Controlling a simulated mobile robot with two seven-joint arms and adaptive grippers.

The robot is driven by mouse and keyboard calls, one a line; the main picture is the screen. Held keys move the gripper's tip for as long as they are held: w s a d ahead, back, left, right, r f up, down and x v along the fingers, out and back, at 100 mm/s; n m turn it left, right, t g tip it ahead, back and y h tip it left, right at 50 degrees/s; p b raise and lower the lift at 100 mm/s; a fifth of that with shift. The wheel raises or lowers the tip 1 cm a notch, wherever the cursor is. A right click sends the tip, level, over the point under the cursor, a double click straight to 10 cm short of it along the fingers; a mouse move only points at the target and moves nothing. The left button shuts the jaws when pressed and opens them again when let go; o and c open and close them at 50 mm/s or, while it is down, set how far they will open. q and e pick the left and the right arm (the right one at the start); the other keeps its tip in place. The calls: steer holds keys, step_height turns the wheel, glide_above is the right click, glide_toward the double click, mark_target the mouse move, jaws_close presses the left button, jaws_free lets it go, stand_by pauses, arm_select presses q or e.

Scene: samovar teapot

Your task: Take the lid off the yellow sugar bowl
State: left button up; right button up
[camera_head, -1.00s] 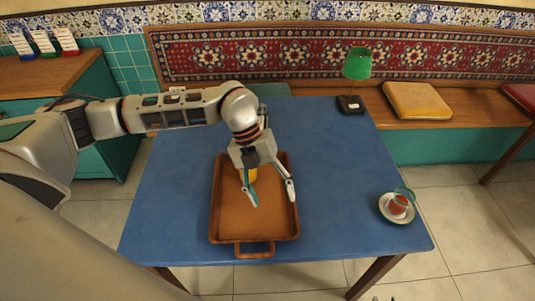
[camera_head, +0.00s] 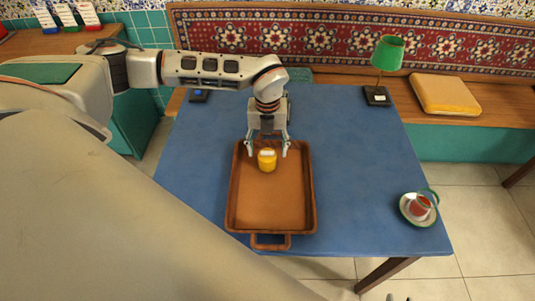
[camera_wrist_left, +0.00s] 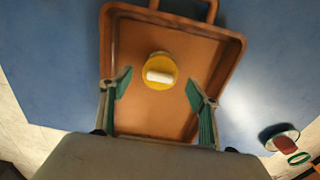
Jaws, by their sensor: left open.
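The yellow sugar bowl (camera_head: 267,164) stands upright in the brown tray (camera_head: 233,200), towards its far end. Its lid, with a pale bar-shaped knob (camera_head: 267,153), appears to be on it. In the left wrist view the bowl (camera_wrist_left: 158,84) and its white knob (camera_wrist_left: 160,76) lie ahead of and between the open fingers. My left gripper (camera_head: 267,150) is open and empty, with its fingertips at the far side of the bowl. In the left wrist view the gripper (camera_wrist_left: 157,88) has a finger on each side, apart from the bowl.
The tray lies on a blue table (camera_head: 180,165). A glass of red tea on a saucer (camera_head: 409,217) stands at the right edge. A green lamp (camera_head: 388,55) stands at the back right. The table between tray and saucer is clear.

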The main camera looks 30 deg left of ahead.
mark_target(267, 152)
arm_select(q)
steer(key=shift+f, duration=0.55)
steer(key=c, duration=1.1)
steer(key=shift+r, duration=0.1)
step_height(267, 152, up, 20)
